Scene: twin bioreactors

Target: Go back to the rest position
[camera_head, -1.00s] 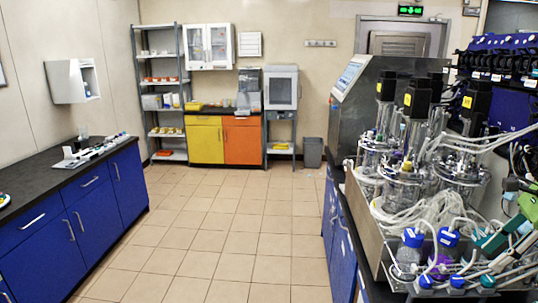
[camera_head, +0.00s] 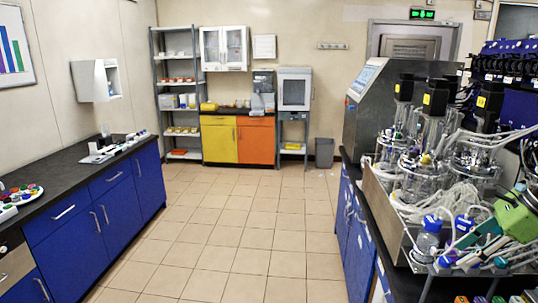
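My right gripper (camera_head: 500,238) shows at the right edge, a bright green body with teal parts at its lower left. It is in front of the right-hand bench, beside the bottles with blue caps. Its fingers are hard to pick out among the tubes and bottles, so I cannot tell whether it is open or holds anything. My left gripper is not in view. The bioreactor glass vessels (camera_head: 428,150) with black motor heads stand upright in a metal tray (camera_head: 394,213) on the right-hand bench.
A clear bottle with a blue cap (camera_head: 428,240) stands at the tray's near end, with tubes around it. A long blue bench (camera_head: 125,205) runs along the left wall. The tiled floor (camera_head: 240,235) between the benches is clear up to the yellow and orange cabinets (camera_head: 238,143).

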